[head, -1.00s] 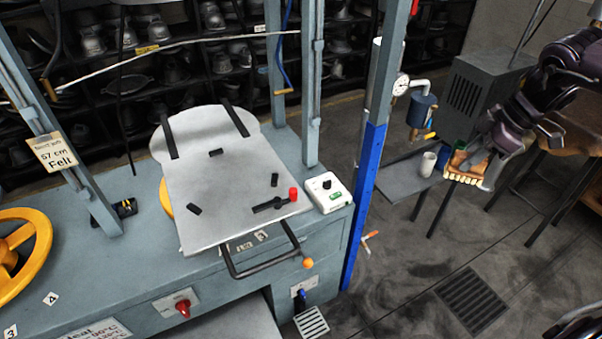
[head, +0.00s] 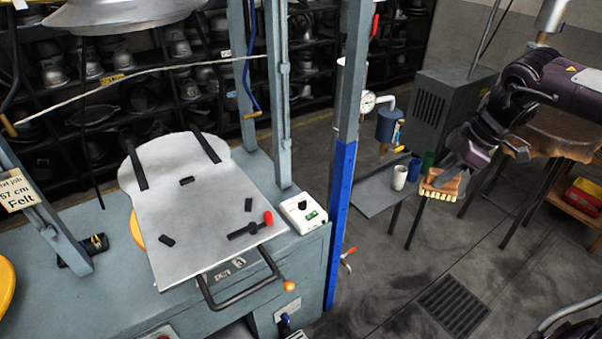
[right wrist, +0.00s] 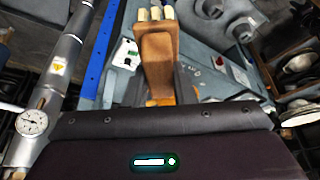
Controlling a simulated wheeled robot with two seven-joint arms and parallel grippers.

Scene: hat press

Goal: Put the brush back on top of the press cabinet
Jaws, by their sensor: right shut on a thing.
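The brush (head: 440,184) has a brown wooden body and pale bristles. My right gripper (head: 452,176) is shut on it and holds it in the air, right of the blue post and well apart from the press cabinet. In the right wrist view the brush (right wrist: 157,55) sticks out ahead of the gripper, bristle end farthest away; the fingers are mostly hidden. The press cabinet (head: 92,285) is blue-grey, at the left of the head view. A light grey plate with black strips (head: 190,225) covers much of its top. My left gripper is not in view.
A white control box (head: 303,213) sits at the cabinet's right corner, beside a grey upright and a blue post (head: 341,220). A pressure gauge (head: 367,101), cups (head: 399,177) and a wood-topped stand (head: 570,142) are farther right. Open floor lies between.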

